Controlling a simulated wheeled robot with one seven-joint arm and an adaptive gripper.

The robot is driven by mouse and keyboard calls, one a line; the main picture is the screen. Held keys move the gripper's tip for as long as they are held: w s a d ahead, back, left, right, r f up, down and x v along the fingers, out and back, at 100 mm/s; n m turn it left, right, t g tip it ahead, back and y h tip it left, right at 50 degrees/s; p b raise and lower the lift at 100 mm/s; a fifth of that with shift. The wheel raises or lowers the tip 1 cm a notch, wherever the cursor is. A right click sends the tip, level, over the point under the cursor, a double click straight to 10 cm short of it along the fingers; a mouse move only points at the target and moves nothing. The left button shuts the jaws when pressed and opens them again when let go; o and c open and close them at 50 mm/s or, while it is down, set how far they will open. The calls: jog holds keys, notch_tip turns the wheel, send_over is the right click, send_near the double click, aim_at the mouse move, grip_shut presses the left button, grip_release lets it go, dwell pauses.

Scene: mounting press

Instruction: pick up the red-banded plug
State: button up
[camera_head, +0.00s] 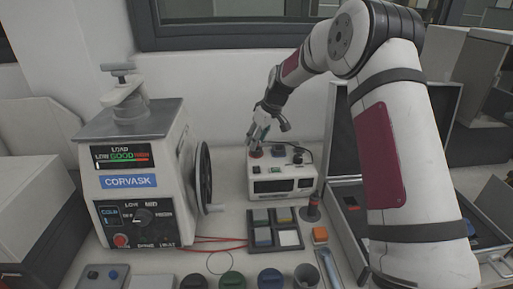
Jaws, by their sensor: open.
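My gripper (256,143) is open and points down over the left part of the top of a small white instrument box (286,171). A small red part (256,154) shows on the box top directly under the fingertips. Whether the fingers touch it, or stand around it, is too small to tell. A dark upright piece with a reddish band (313,208) stands on the bench to the right of a tray. I cannot tell for certain which of these two is the red-banded plug.
The Corvask press (130,182) with its black handwheel (203,178) stands at left. In front of the box is a compartmented tray (275,217), with an orange block (320,235) beside it. Several round containers line the front. An open case (352,205) lies right, partly behind my arm.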

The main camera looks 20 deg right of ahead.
jog(key=shift+w+a+f, duration=0.1)
jog(key=shift+w+f, duration=0.1)
jog(key=shift+f, duration=0.3)
grip_shut()
jog(key=shift+r, duration=0.1)
